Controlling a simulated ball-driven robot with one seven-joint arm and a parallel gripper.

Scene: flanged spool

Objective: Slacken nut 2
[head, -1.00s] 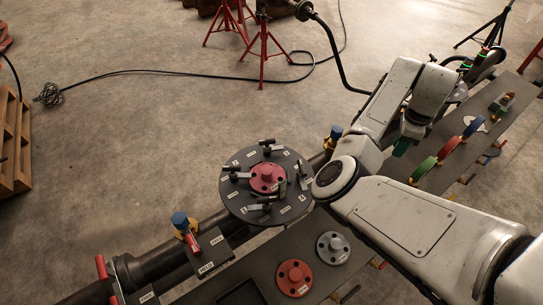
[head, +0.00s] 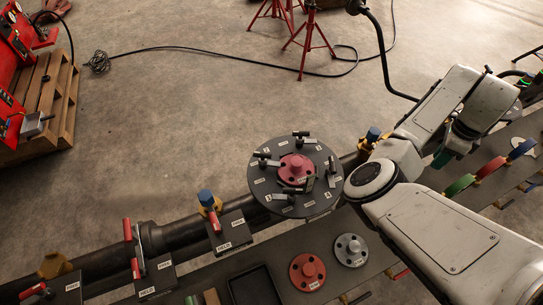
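A round dark flange disc (head: 262,188) stands on the pipe in the middle of the head view, with a red hub (head: 295,168) at its centre. Several nuts with dark lever handles sit around the hub, among them one at the top (head: 300,136), one at the left (head: 264,158), one at the lower left (head: 279,197) and one at the lower right (head: 309,184). Small white labels lie around the disc, too small to read, so I cannot tell which nut is number 2. I cannot make out my gripper's fingers; only my arm's links show, right of the disc.
A red flanged disc (head: 307,271) and a grey one (head: 350,249) lie on the dark bench (head: 213,273), near a black tray (head: 254,288). Red-handled clamps (head: 214,220) line the pipe (head: 181,234) at left. A wooden pallet (head: 45,108) and red stands (head: 311,42) are on the floor.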

